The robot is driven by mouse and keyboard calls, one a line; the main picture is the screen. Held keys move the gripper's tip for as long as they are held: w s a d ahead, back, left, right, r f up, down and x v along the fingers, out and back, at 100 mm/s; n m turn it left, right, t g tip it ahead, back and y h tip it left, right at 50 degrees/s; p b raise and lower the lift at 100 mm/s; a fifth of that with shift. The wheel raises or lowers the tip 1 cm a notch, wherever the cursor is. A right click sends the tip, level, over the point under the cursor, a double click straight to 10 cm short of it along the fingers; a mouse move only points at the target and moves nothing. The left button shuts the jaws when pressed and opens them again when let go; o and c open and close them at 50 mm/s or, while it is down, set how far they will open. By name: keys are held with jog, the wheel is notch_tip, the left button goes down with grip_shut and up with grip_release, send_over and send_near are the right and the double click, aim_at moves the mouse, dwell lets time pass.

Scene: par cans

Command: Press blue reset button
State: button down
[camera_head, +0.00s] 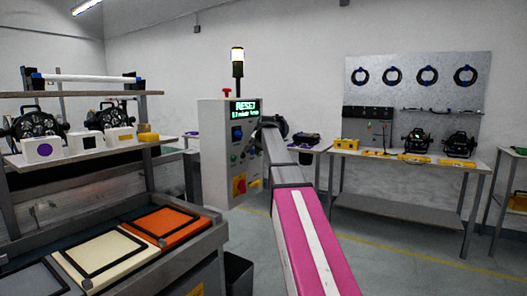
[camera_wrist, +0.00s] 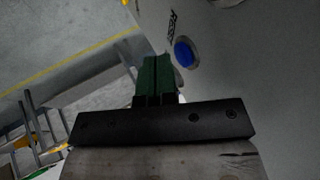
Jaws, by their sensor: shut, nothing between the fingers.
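The blue reset button (camera_wrist: 184,53) is round, set in a pale ring on the grey panel face in the wrist view, with a dark printed label beside it. My gripper (camera_wrist: 158,62) is shut and empty. Its green fingertips are just left of the button in that picture, and I see no contact; the exact gap in depth is hard to tell. In the head view the control box (camera_head: 212,150) stands mid-picture, with a green-lit screen (camera_head: 245,108) reading RESET. My arm reaches to the box's right side, and I cannot make out the fingertips there.
A stack light (camera_head: 238,62) rises from the box. A red knob on a yellow plate (camera_head: 239,185) is low on its face. A shelf bench with orange and cream trays (camera_head: 166,222) is at left. A workbench (camera_head: 400,158) stands at the back right, with open floor before it.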

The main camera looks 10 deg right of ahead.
jog(key=shift+w+a, duration=0.25)
jog(key=shift+a, duration=0.05)
jog(key=shift+w+a+r, duration=0.1)
jog(key=shift+w+a, duration=0.55)
jog(key=shift+w, duration=0.05)
jog(key=s+d+r, duration=0.4)
jog(key=s+r, duration=0.4)
jog(key=s, duration=0.1)
jog(key=shift+s, duration=0.3)
jog(key=shift+f, duration=0.1)
dwell(0.5)
